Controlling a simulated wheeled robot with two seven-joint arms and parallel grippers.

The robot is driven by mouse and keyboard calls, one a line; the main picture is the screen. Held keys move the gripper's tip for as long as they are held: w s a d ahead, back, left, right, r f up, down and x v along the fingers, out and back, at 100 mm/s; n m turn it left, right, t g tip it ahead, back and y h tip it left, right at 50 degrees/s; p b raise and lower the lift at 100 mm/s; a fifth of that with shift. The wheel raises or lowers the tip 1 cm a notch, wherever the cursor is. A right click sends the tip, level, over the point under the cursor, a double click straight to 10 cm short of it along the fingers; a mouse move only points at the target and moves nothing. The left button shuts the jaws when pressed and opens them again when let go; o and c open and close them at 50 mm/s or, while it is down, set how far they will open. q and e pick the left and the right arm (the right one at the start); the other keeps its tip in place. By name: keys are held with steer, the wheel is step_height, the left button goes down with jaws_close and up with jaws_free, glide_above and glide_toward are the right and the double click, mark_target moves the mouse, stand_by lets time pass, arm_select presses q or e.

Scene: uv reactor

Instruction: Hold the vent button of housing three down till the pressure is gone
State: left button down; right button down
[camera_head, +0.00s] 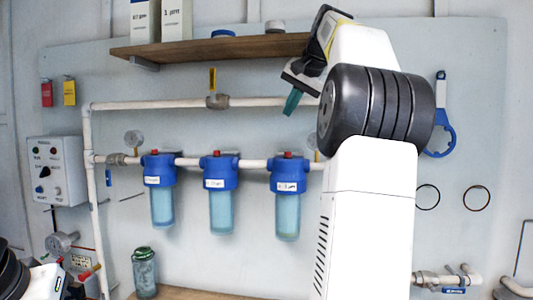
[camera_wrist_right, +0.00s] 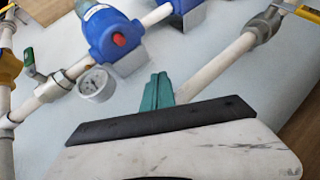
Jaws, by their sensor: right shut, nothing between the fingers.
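Three blue filter housings with clear bowls hang on a white pipe. I take the rightmost one as housing three (camera_head: 287,185); it has a red vent button (camera_head: 288,154) on top. In the right wrist view, the blue cap (camera_wrist_right: 102,35) and red button (camera_wrist_right: 119,39) show beyond and left of my fingers. My right gripper (camera_head: 292,103) is shut and empty, with green fingertips above housing three, apart from the button. The fingertips also show in the wrist view (camera_wrist_right: 157,92). A round gauge (camera_wrist_right: 97,84) sits beside the cap; its reading is too small to tell. My left gripper's fingers are out of view.
An upper pipe (camera_head: 255,103) with a yellow-handled valve (camera_head: 212,80) runs above the housings. A wooden shelf (camera_head: 190,47) is higher up. A control box (camera_head: 56,170) is at left, and a blue wrench (camera_head: 441,125) hangs at right. A green canister (camera_head: 144,272) stands below.

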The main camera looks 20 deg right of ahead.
steer(key=shift+f, duration=4.3)
steer(key=shift+f, duration=0.1)
steer(key=shift+f, duration=0.3)
steer(key=shift+f, duration=0.55)
steer(key=shift+r, duration=0.95)
steer(key=shift+r, duration=2.5)
